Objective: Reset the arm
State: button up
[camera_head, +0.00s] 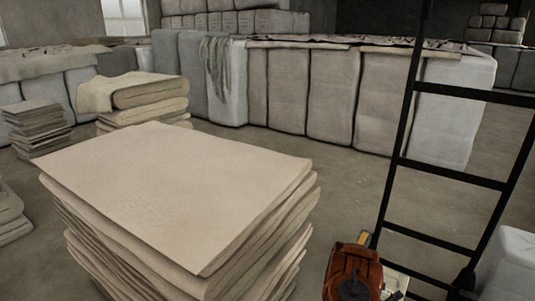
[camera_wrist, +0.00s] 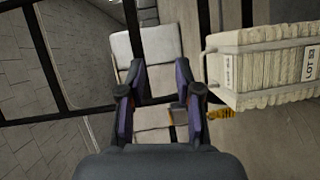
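My gripper (camera_wrist: 157,78) shows in the wrist view with its two dark fingers spread apart. It is open, and nothing is seen between the fingertips. Beyond the fingers, pale block-like bundles (camera_wrist: 158,42) lie some way off. In the head view my gripper cannot be made out. A tall stack of beige cloth (camera_head: 180,185) stands in the front left of the head view. Its top sheet lies flat, and its lower layers are slightly uneven.
A black ladder-like frame (camera_head: 440,171) rises at the right; dark bars (camera_wrist: 45,55) cross the wrist view. A labelled bale (camera_wrist: 265,68) is at right there. A folded cloth pile (camera_head: 150,92) and a row of bales (camera_head: 335,95) stand behind. Bare floor (camera_head: 345,180) lies between.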

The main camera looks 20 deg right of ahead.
jog(key=w+a+r+m+t+y, duration=0.1)
jog(key=w+a+r+t+y, duration=0.15)
jog(key=w+a+y, duration=0.45)
jog(key=w+a+r+m+t+y, duration=0.1)
jog(key=w+a+r+y, duration=0.25)
jog(key=w+a, duration=0.75)
jog(key=s+a+r+y, duration=0.25)
jog(key=a+r, duration=0.35)
jog(key=a, duration=0.4)
jog(key=s+a+r+y, duration=0.1)
jog(key=a+r+y, duration=0.2)
jog(key=a+r, duration=0.5)
jog(key=s+a+r+n+g+y, duration=0.1)
jog(key=s+a+r+g, duration=0.15)
jog(key=s+a, duration=0.35)
jog(key=s+a+r+n+g+y, duration=0.15)
jog(key=s+a+r, duration=0.3)
jog(key=s, duration=0.45)
jog(key=s+d+r+m+g+h, duration=0.1)
jog(key=s+r+g, duration=0.25)
jog(key=s, duration=0.85)
jog(key=s+d+r+m+g+h, duration=0.15)
jog(key=s+r, duration=0.25)
jog(key=s, duration=0.9)
notch_tip(320, 180, up, 25)
jog(key=p, duration=2.3)
jog(key=shift+s+y+p, duration=0.2)
jog(key=shift+y+p, duration=0.1)
jog(key=shift+p, duration=0.05)
